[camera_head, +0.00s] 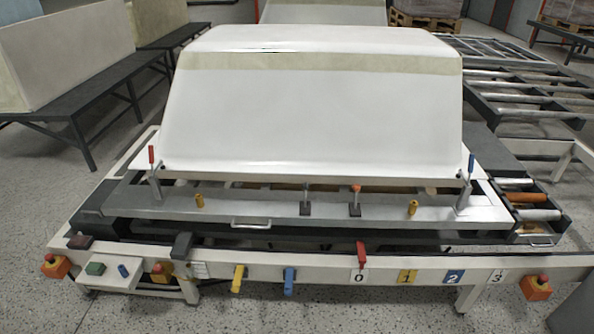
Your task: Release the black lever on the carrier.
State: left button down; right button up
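The carrier (260,207) is a pale frame across the middle of the head view, bearing a large white bathtub shell (315,110). A small upright lever with a dark top, which looks like the black lever (306,199), stands on the carrier's front beam, left of a similar lever with an orange top (355,199). Both stand on dark bases. It is too small to tell how the black lever is latched. Neither of my grippers shows in this view.
Clamps with a red handle (151,155) and a blue handle (471,163) stand at the shell's front corners. A roller conveyor (520,85) stands at the right.

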aim_at(306, 187)
jog(key=i+j, duration=0.1)
jog(key=i, duration=0.9)
